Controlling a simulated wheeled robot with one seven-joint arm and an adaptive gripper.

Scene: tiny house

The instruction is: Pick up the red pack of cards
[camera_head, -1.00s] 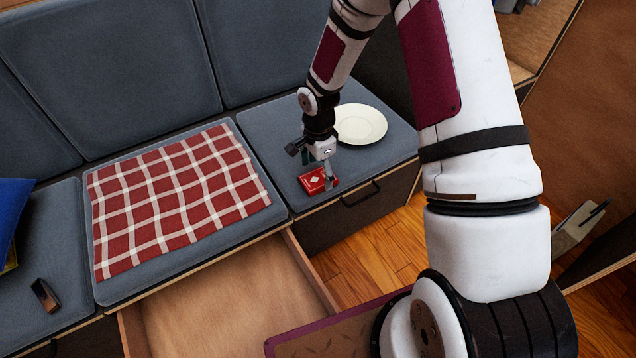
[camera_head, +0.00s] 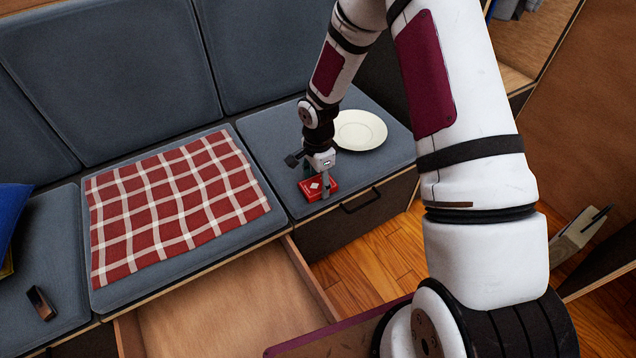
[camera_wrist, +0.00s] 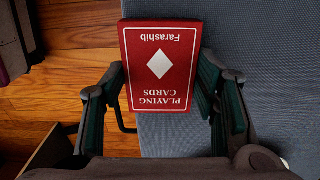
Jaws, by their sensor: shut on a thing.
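The red pack of cards (camera_head: 314,188) is at the front of the right grey seat cushion (camera_head: 268,150). In the wrist view the pack (camera_wrist: 160,80) lies flat with its "Playing Cards" face up, its label upside down. My gripper (camera_head: 322,184) points down over the pack. In the wrist view my gripper (camera_wrist: 163,95) has one finger on each side of the pack and is shut on it. I cannot tell whether the pack is clear of the cushion.
A white plate (camera_head: 360,130) lies behind my gripper on the same cushion. A red checked cloth (camera_head: 178,205) covers the middle cushion. An open drawer (camera_head: 225,310) juts out below. A small dark object (camera_head: 41,303) lies on the left cushion. Wooden floor (camera_head: 370,250) shows at the front.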

